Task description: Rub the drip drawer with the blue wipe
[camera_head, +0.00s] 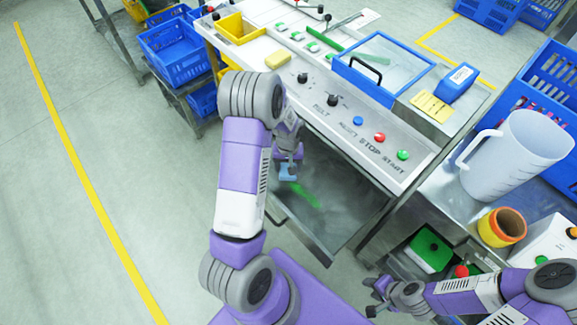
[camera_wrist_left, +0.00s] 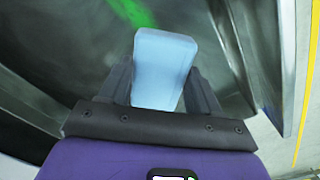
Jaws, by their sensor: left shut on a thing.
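The drip drawer (camera_head: 318,237) is a grey metal tray pulled out below the control panel. A bright green smear (camera_head: 305,194) lies on its floor and also shows at the top of the left wrist view (camera_wrist_left: 134,12). My left gripper (camera_head: 289,165) is over the drawer, shut on the light blue wipe (camera_head: 287,175). In the left wrist view the wipe (camera_wrist_left: 164,68) sits between both fingers, close to the smear. I cannot tell whether the wipe touches the drawer floor. My right gripper (camera_head: 373,296) is open and empty at the lower right, apart from the drawer.
The control panel (camera_head: 335,122) with buttons and a blue-framed lid (camera_head: 384,65) stands above the drawer. A clear jug (camera_head: 515,155), an orange-yellow roll (camera_head: 501,227) and a green box (camera_head: 429,250) are at right. Blue crates (camera_head: 178,52) stand at upper left. The left floor is clear.

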